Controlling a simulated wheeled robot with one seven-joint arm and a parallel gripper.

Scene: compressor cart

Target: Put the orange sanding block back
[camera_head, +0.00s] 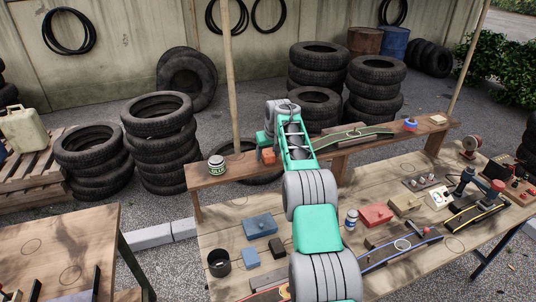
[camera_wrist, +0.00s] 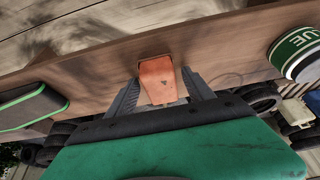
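The orange sanding block (camera_head: 268,156) is at the raised wooden shelf, right of the green-labelled can. In the wrist view the block (camera_wrist: 158,80) shows in front of the brown shelf board, between the two fingertips. My gripper (camera_wrist: 159,78) is at the shelf with its fingers spread, one on each side of the block. Narrow gaps seem to show between the fingers and the block. In the head view my arm hides most of the gripper and part of the block's surroundings.
The shelf (camera_head: 228,178) carries the can (camera_head: 216,166) at left and a green strip-like tool (camera_head: 352,136) at right. The workbench (camera_head: 228,232) below holds a blue box (camera_head: 260,226), a black cup (camera_head: 219,263) and a red box (camera_head: 376,215). Stacked tyres (camera_head: 160,140) stand behind.

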